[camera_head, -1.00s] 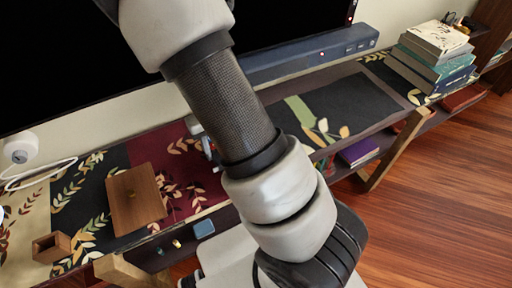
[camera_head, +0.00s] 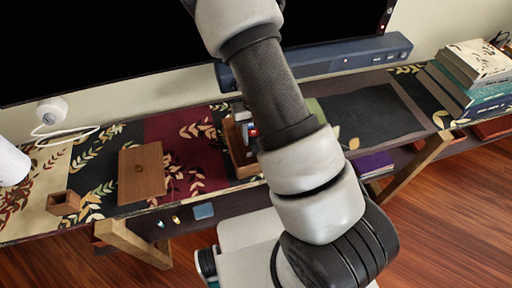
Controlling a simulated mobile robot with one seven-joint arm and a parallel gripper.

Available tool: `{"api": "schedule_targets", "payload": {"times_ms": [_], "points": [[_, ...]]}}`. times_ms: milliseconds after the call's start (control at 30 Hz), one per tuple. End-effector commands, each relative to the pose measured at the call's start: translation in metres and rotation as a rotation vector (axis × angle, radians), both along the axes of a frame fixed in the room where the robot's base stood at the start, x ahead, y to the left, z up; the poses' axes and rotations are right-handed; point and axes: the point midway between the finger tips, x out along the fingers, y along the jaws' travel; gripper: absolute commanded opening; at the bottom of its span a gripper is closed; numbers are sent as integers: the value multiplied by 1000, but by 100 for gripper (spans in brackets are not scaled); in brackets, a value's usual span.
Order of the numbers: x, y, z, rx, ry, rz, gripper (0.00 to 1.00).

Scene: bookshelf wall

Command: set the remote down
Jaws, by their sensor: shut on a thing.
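My arm (camera_head: 277,95) crosses the middle of the view from the lower right to the top and blocks part of the table. My gripper is not clearly seen; it is hidden behind the arm or out of view. I cannot make out the remote. A small grey, blue and red item (camera_head: 251,131) peeks out at the arm's left edge, and I cannot tell what it is. It shows at a brown wooden holder (camera_head: 235,150), which the arm partly covers. The long table (camera_head: 206,168) carries a patterned runner.
A brown wooden board (camera_head: 141,174) and a small wooden cup (camera_head: 63,203) lie on the left. A white cylinder (camera_head: 12,163) stands at the left edge. A blue-grey soundbar (camera_head: 345,60) runs below the black screen (camera_head: 150,40). Books (camera_head: 470,80) are stacked on the right. The dark right-hand mat (camera_head: 368,115) is bare.

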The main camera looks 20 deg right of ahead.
Motion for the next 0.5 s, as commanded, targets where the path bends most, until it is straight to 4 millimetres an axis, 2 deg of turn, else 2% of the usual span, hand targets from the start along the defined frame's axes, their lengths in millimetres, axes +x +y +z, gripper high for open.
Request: {"api": "schedule_targets", "payload": {"times_ms": [33,100,333,500], "points": [[0,-1,-13,-1,2,-2,14],[0,-1,-24,0,1,-3,14],[0,-1,-41,0,0,-2,14],[0,-1,-66,0,1,-2,14]]}}
